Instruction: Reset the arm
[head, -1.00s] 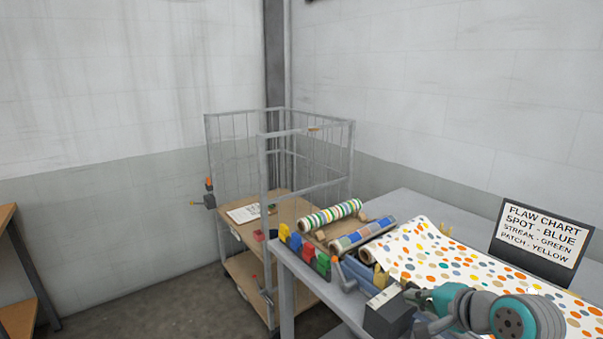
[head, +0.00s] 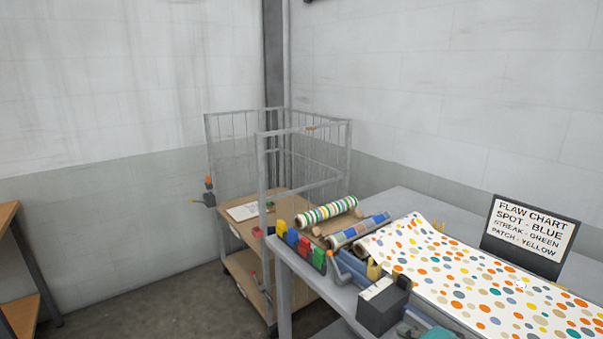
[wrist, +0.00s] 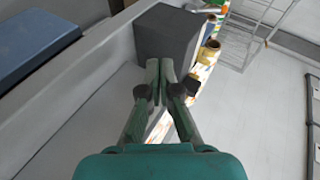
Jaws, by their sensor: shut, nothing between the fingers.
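My gripper (wrist: 160,68) shows in the wrist view with its two fingers together and nothing between them. Its tips are in front of a dark grey box (wrist: 165,32), and I cannot tell how far apart they are. In the head view the dark box (head: 383,308) stands at the near end of the table, and my gripper does not clearly show there. A teal shape at the bottom edge of that view is too cut off to identify.
Dotted sheeting (head: 470,275) covers the table (head: 405,205), with a flaw chart (head: 530,235) behind it. Patterned rolls (head: 327,212) and coloured tags (head: 292,238) sit at its left end. A wire cage cart (head: 262,150) stands beyond. Bare floor (head: 150,315) lies to the left.

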